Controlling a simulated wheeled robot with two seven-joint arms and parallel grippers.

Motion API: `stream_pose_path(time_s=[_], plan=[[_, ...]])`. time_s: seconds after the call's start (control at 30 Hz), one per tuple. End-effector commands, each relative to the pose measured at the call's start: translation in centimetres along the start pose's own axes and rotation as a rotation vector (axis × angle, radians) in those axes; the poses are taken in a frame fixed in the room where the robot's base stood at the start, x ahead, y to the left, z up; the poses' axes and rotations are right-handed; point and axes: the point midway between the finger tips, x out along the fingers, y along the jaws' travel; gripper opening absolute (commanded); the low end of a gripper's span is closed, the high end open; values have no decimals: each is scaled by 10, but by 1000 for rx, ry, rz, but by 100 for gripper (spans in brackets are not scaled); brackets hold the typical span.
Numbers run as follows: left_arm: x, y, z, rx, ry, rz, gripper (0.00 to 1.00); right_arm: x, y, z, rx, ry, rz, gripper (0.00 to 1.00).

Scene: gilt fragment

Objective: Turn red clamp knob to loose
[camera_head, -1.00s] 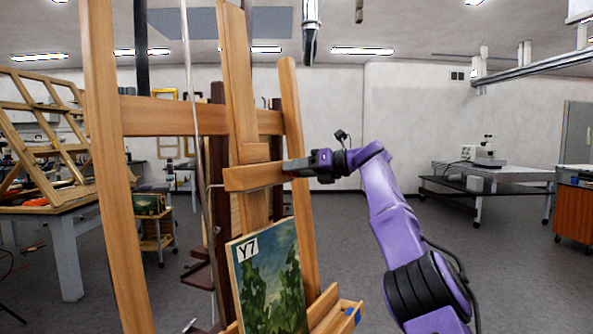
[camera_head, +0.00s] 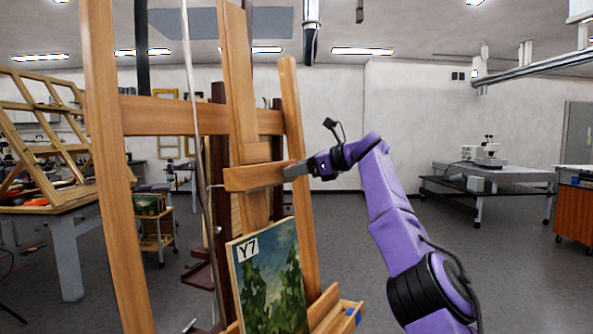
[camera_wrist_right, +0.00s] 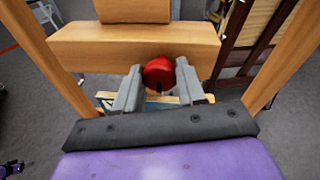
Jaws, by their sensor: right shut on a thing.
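The red clamp knob (camera_wrist_right: 159,73) sits at the front of the easel's wooden clamp block (camera_wrist_right: 100,47) in the right wrist view. My right gripper (camera_wrist_right: 160,88) is shut on the knob, one finger on each side of it. In the head view my right gripper (camera_head: 292,170) reaches the right end of the clamp block (camera_head: 250,178), and its fingers mostly hide the knob.
A painting marked Y7 (camera_head: 268,280) stands on the easel below the clamp block. The easel's uprights (camera_head: 105,160) rise on both sides. A wheeled table (camera_head: 490,175) stands at the back right, with open floor between.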

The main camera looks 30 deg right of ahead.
Motion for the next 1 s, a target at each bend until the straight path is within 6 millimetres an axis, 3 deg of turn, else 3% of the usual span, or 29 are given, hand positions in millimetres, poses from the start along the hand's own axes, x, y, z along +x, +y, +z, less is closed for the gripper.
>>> stream_pose_path(time_s=[0.47, 0.5, 0.53, 0.87, 1.0], plan=[[0, 0, 0, 0, 0, 0, 56, 0, 0, 1, -12, 0, -2, 9], [0, 0, 0, 0, 0, 0, 56, 0, 1, 1, -11, -1, -2, 52], [0, 0, 0, 0, 0, 0, 56, 0, 1, 1, -11, 0, -2, 62], [2, 0, 1, 0, 0, 0, 56, -2, 1, 0, -10, 1, -2, 65], [15, 1, 6, 0, 0, 0, 56, -24, 0, -4, -10, -1, -5, 65]])
